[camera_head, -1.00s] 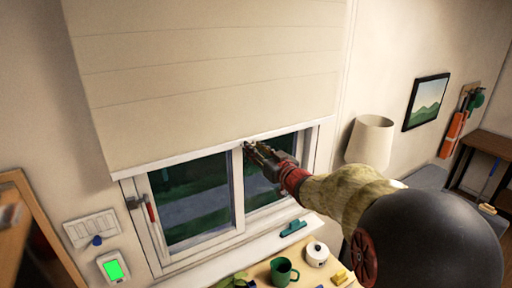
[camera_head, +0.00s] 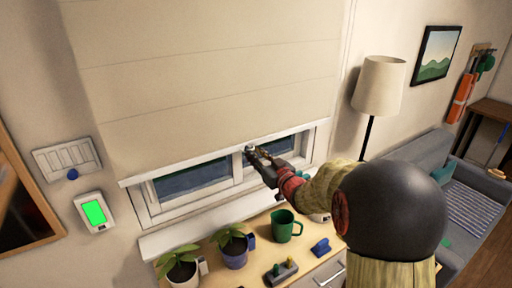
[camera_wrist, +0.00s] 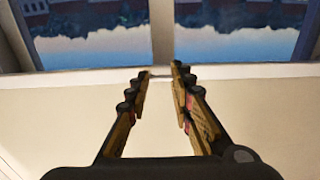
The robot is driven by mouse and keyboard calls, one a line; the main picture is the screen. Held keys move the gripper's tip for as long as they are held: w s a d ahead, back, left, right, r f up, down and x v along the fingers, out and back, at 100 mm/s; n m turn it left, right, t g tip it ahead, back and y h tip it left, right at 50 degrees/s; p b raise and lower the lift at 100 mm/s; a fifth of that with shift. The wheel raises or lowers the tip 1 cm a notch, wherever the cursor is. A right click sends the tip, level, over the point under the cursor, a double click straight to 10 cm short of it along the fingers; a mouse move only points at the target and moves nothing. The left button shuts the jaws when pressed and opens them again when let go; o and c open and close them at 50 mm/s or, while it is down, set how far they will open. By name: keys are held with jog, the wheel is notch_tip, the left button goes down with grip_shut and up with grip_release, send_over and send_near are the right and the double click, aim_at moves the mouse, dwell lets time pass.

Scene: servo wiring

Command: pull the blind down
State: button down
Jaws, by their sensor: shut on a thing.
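The cream blind (camera_head: 200,70) hangs over most of the window (camera_head: 195,180); a low strip of dark glass shows beneath it. Its pale bottom rail (camera_head: 185,163) runs across the window, and also crosses the wrist view (camera_wrist: 245,72). My gripper (camera_head: 251,152) is at the middle of this rail. In the wrist view my gripper (camera_wrist: 160,74) has its two fingers close together at the rail, shut on a small pull there. The fingers mostly hide the pull.
Below the sill stands a cabinet top with two potted plants (camera_head: 235,247), a green mug (camera_head: 285,226) and small items. A floor lamp (camera_head: 379,86) and grey sofa (camera_head: 470,195) are at right. A lit green panel (camera_head: 95,212) is on the left wall.

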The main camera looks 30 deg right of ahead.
notch_tip(320, 180, down, 23)
jog(key=b, duration=1.3)
jog(key=shift+a, duration=0.35)
jog(key=shift+f, duration=0.1)
jog(key=c, duration=2)
grip_release()
jog(key=o, duration=0.6)
jog(key=shift+a+f, duration=0.1)
jog(key=shift+f, duration=0.1)
jog(key=shift+s+f, duration=0.1)
jog(key=shift+s, duration=0.05)
jog(key=s, duration=0.3)
jog(key=s+r, duration=0.1)
jog(key=s, duration=0.7)
jog(key=shift+s+d+r, duration=0.25)
jog(key=shift+d, duration=0.15)
jog(key=shift+w+r, duration=0.1)
